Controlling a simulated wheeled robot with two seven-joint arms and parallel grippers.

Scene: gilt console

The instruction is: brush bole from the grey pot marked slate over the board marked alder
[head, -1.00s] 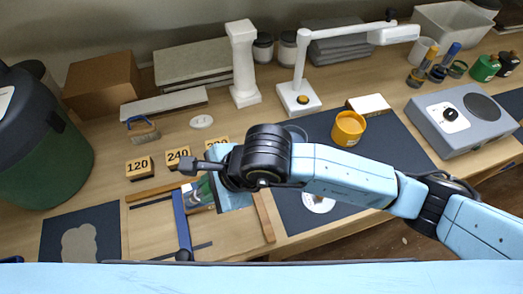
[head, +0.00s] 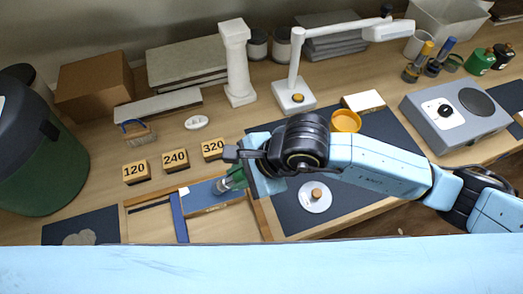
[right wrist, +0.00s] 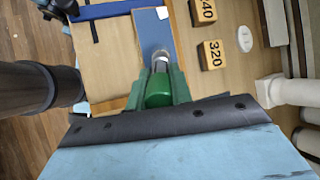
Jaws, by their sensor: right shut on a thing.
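My right gripper (head: 232,181) is shut on a green-handled brush (right wrist: 160,92) with a metal ferrule (right wrist: 160,62). The brush points at a blue-grey board (head: 202,197) held in a wooden frame on the bench. The board also shows in the right wrist view (right wrist: 151,30), with a small white label near its far end. The bristles are hard to make out, so I cannot tell whether they touch the board. I can read neither alder nor slate on anything. An orange-yellow pot (head: 347,121) stands beyond my right arm. My left gripper is out of view.
Blocks marked 120 (head: 136,172), 240 (head: 175,161) and 320 (head: 213,149) stand behind the frame. A white disc with a wooden knob (head: 315,196) lies on the dark mat (head: 290,212). A white column (head: 238,65), a lamp (head: 294,96) and a hotplate (head: 462,115) stand farther back.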

